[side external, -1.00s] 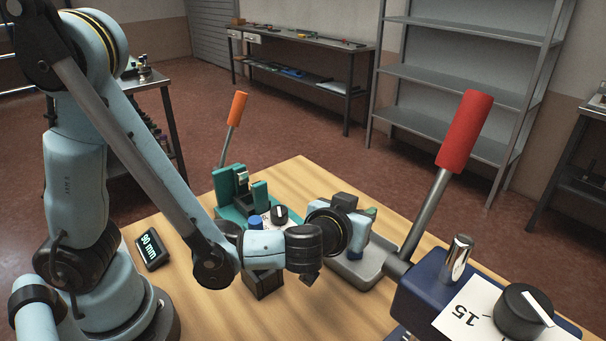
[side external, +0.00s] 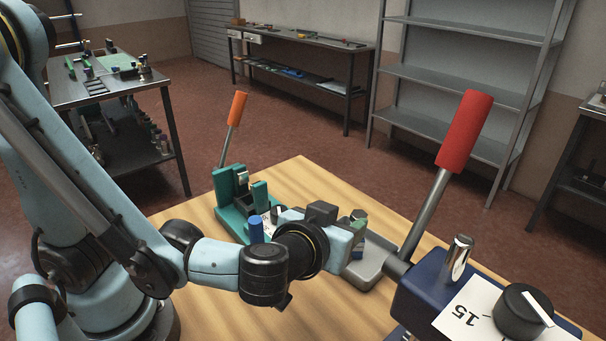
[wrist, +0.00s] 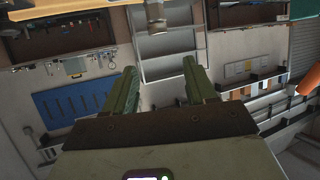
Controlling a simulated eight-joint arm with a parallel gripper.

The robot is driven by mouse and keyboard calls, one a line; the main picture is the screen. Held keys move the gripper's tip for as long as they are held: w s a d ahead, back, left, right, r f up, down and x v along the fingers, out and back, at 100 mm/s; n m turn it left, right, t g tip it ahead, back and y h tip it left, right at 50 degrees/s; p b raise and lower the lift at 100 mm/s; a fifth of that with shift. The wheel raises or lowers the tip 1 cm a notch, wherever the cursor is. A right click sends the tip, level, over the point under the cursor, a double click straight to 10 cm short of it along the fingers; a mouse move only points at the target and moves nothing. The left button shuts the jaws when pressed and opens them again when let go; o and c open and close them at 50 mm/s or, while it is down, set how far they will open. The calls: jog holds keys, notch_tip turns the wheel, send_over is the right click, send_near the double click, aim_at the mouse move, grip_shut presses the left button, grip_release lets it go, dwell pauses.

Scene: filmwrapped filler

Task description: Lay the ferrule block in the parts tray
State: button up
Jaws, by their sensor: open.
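I cannot pick out the ferrule block for certain.
A teal lever press (side external: 232,215) with an orange handle (side external: 237,108) stands behind my gripper. A blue-capped item (side external: 256,230) shows just behind my wrist. A navy fixture (side external: 425,300) with a red-handled lever (side external: 465,130) stands close at the right. The table's front middle is clear.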

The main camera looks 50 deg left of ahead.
jog(key=s+a+m+g+h, duration=0.3)
jog(key=a+m+g+h, duration=0.1)
jog(key=a, duration=0.9)
jog(key=shift+s+a+g+h, duration=0.2)
jog(key=shift+g+h, duration=0.1)
jog(key=shift+g, duration=0.4)
dwell(0.8)
